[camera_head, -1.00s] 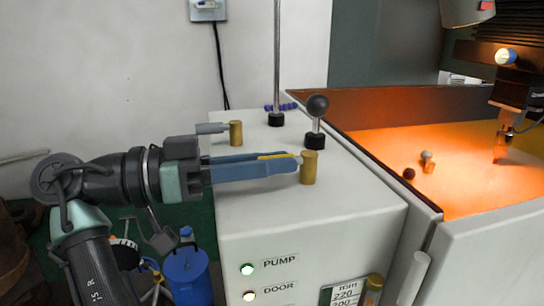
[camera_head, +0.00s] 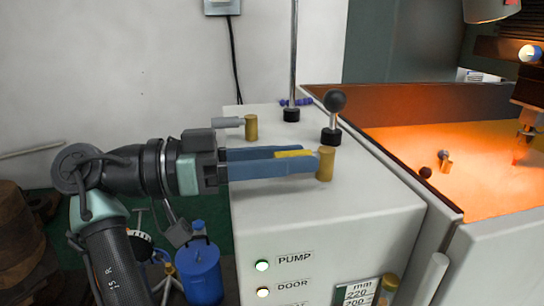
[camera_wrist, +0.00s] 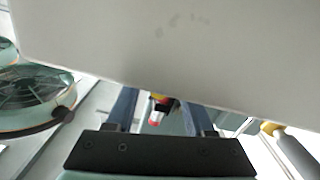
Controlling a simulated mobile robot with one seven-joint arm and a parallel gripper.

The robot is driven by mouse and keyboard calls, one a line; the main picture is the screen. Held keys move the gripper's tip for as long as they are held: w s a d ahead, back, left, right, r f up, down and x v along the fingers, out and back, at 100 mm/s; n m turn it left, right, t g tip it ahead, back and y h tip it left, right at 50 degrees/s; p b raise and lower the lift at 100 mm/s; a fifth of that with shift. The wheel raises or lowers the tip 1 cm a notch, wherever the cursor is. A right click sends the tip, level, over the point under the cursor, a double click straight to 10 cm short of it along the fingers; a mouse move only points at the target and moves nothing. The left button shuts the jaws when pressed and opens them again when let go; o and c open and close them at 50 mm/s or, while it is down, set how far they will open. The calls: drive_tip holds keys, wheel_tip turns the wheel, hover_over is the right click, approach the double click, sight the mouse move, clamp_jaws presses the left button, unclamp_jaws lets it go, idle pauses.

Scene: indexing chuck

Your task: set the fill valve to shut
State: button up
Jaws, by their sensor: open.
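Two valves with brass posts stand on top of the white cabinet (camera_head: 330,215). The front brass post (camera_head: 325,164) has a yellow lever (camera_head: 294,153) that appears to point left from it. The rear brass post (camera_head: 251,127) has a grey lever (camera_head: 227,122) pointing left. No label shows which is the fill valve. My gripper (camera_head: 312,160) is open, its blue fingers reaching right along the yellow lever, tips near the front post. The yellow lever appears between the fingers; contact cannot be told. The wrist view shows both fingers (camera_wrist: 160,112) apart, with a small yellow-and-red thing (camera_wrist: 155,103) between them.
A black-ball lever (camera_head: 335,103) stands behind the front post, and a thin metal rod (camera_head: 293,60) rises behind that. The orange-lit machine bay (camera_head: 460,175) is to the right. A blue can (camera_head: 200,272) stands below my arm. Open air lies above the cabinet's front.

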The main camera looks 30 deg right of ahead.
drive_tip(key=b+v, duration=0.2)
drive_tip(key=v, duration=1.1)
